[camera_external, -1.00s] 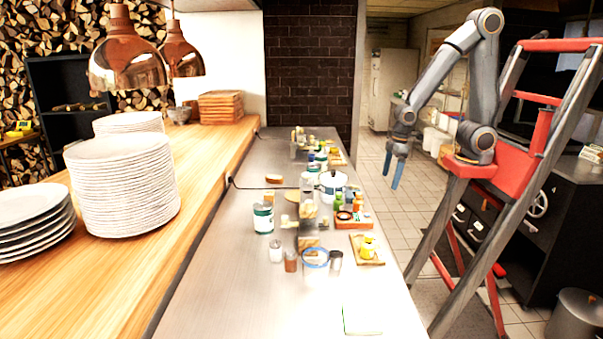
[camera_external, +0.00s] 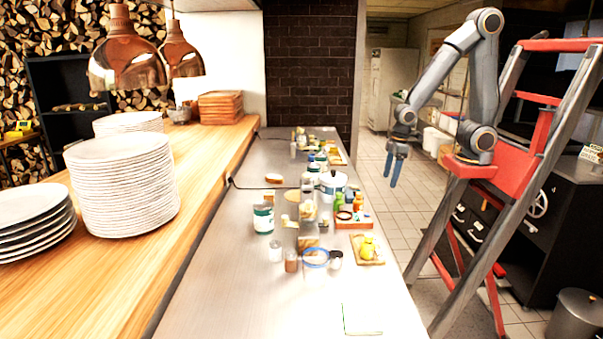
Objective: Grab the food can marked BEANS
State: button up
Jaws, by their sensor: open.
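A can with a green and white label (camera_external: 263,218) stands upright on the steel counter (camera_external: 230,285), left of the small items. Its lettering is too small to read, so I cannot tell whether it is marked BEANS. Other small containers stand farther back, also unreadable. My gripper (camera_external: 393,172) has blue fingers that point down. It is open and empty, in the air to the right of the counter, apart from everything on it.
Plate stacks (camera_external: 122,185) stand on the wooden shelf at left.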

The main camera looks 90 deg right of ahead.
notch_tip(320, 180, up, 13)
jog(key=n+t+y+b, duration=0.25)
jog(key=n+b, duration=0.25)
jog(key=b, duration=0.5)
send_over(270, 204)
jog(key=shift+h, duration=0.35)
jog(key=f, duration=1.1)
jog(key=shift+s+d+f+p, duration=0.25)
jog(key=shift+f+p, duration=0.05)
jog(key=shift+p, duration=0.05)
jog(key=shift+p+x, duration=1.1)
jog(key=shift+x, duration=2.7)
jog(key=shift+d+r, duration=0.1)
jog(key=c, duration=1.5)
